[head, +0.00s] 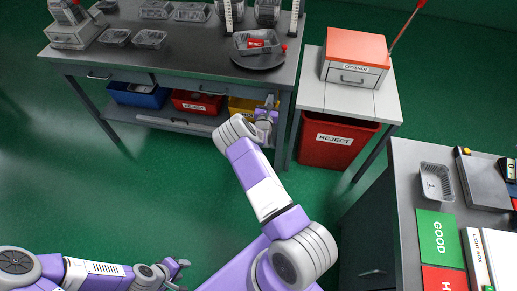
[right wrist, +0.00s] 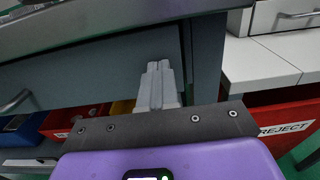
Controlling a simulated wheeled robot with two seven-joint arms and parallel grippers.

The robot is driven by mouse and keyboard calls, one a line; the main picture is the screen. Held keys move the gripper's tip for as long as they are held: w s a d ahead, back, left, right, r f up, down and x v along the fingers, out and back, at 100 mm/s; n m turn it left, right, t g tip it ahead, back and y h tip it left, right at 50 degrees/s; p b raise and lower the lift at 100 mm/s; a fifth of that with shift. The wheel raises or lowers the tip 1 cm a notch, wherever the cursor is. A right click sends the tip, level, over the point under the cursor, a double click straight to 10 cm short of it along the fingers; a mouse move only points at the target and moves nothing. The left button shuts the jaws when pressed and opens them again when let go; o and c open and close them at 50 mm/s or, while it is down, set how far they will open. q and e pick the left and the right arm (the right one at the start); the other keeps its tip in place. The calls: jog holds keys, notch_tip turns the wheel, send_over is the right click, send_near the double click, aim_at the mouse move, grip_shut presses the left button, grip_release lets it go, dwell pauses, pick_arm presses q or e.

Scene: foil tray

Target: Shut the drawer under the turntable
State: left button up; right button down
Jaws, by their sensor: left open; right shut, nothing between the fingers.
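The dark round turntable (head: 258,62) sits at the right end of the grey bench, with a foil tray (head: 257,42) on it. Below it is a grey drawer front (head: 225,93) with a bar handle (head: 208,91); the handle also shows at the left edge of the right wrist view (right wrist: 15,102). The drawer front (right wrist: 90,80) looks close to flush under the bench top; any small gap is hard to judge. My right gripper (head: 270,103) is shut and empty, fingertips (right wrist: 158,66) at the drawer front's right part; contact is unclear. My left gripper (head: 181,270) is open, low and far from the bench.
Blue (head: 140,95), red (head: 197,102) and yellow (head: 243,107) bins stand on the shelf below. A bench leg (right wrist: 207,60) is just right of my right fingers. A crusher (head: 355,62) stands on a white table above a red reject bin (head: 338,140). Green floor is clear.

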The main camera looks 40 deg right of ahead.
jog(key=shift+w+d+r, duration=0.1)
jog(key=shift+d+r, duration=0.1)
jog(key=shift+r, duration=0.1)
